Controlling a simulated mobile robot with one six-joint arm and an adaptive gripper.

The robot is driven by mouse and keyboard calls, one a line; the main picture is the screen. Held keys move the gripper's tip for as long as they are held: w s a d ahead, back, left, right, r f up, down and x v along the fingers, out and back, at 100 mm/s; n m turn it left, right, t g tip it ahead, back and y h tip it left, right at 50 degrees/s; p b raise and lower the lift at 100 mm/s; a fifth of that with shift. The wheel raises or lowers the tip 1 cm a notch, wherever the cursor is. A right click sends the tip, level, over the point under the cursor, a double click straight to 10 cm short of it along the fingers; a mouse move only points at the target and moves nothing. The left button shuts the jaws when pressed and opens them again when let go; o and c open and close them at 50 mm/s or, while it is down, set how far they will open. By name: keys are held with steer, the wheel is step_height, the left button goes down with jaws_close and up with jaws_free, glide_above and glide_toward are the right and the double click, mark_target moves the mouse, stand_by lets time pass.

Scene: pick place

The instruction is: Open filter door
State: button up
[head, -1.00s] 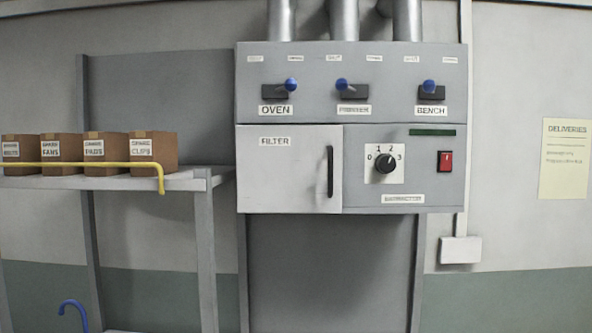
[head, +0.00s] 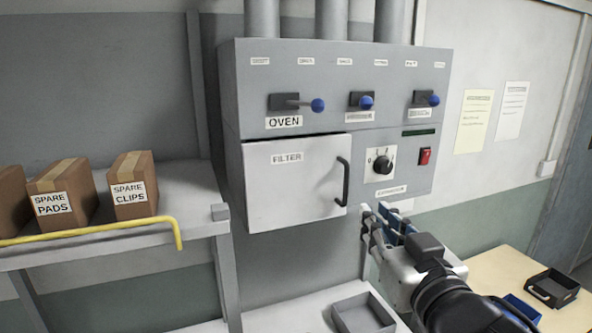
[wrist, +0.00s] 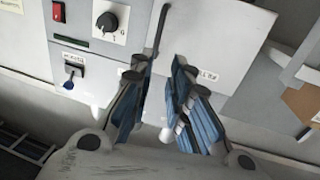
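The filter door (head: 285,185) is a light grey panel labelled FILTER at the lower left of the grey control cabinet. It looks shut. Its dark upright bar handle (head: 344,182) is near its right edge. My gripper (head: 382,222) is below and to the right of the handle. In the wrist view my gripper (wrist: 160,72) is open, with blue-padded fingers apart and nothing seen between them. The handle (wrist: 160,30) shows there just beyond the fingertips, roughly in line with the gap. I cannot tell the exact distance to it.
The cabinet carries blue-knobbed levers (head: 366,102), a dial (head: 382,165) and a red switch (head: 425,156) beside the door. A shelf with boxes (head: 134,190) and a yellow rail (head: 90,232) stands at left. A grey tray (head: 362,314) lies below.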

mark_target(347, 184)
steer(key=w, duration=0.5)
steer(key=w+a+p, duration=0.1)
steer(key=w, duration=1.1)
steer(key=shift+a+p, duration=0.3)
steer(key=shift+s, duration=0.1)
steer(key=shift+c, duration=0.2)
jaws_close()
